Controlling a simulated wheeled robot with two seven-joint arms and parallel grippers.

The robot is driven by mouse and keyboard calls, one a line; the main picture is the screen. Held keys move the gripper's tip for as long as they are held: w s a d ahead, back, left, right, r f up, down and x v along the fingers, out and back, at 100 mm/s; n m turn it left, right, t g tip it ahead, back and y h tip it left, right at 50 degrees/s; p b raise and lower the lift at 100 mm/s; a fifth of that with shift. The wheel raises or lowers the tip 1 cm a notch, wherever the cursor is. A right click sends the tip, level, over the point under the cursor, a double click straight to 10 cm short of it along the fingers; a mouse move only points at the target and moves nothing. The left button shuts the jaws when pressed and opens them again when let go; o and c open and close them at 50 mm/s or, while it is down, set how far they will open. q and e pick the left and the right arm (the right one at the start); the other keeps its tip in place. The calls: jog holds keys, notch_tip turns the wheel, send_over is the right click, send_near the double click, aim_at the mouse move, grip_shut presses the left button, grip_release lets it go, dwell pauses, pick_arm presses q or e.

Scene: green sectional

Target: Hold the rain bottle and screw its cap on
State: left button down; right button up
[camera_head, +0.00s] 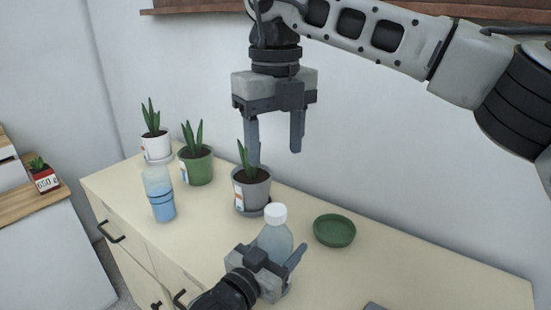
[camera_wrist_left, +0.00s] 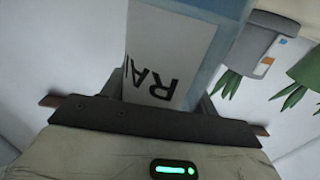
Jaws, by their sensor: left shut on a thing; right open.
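The rain bottle (camera_head: 276,240) is a pale, clear bottle at the front middle of the cabinet top. My left gripper (camera_head: 272,264) is shut around its body. In the left wrist view the bottle's white label (camera_wrist_left: 165,55) with the letters "RA" shows close up between the fingers. A white cap (camera_head: 275,213) sits upright at the top of the bottle; I cannot tell how tight it is. My right gripper (camera_head: 275,152) is open and empty, pointing down above the cap with a clear gap.
A grey plant pot (camera_head: 251,194) stands just behind the bottle. A green pot (camera_head: 196,168), a white pot (camera_head: 156,147) and a bottle of blue liquid (camera_head: 160,198) stand to the left. A green dish (camera_head: 334,231) lies to the right. The cabinet top (camera_head: 430,270) is mostly clear at right.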

pick_arm(q)
jog(key=shift+c, duration=1.6)
grip_release()
jog(key=b+v, duration=0.1)
jog(key=v, duration=1.5)
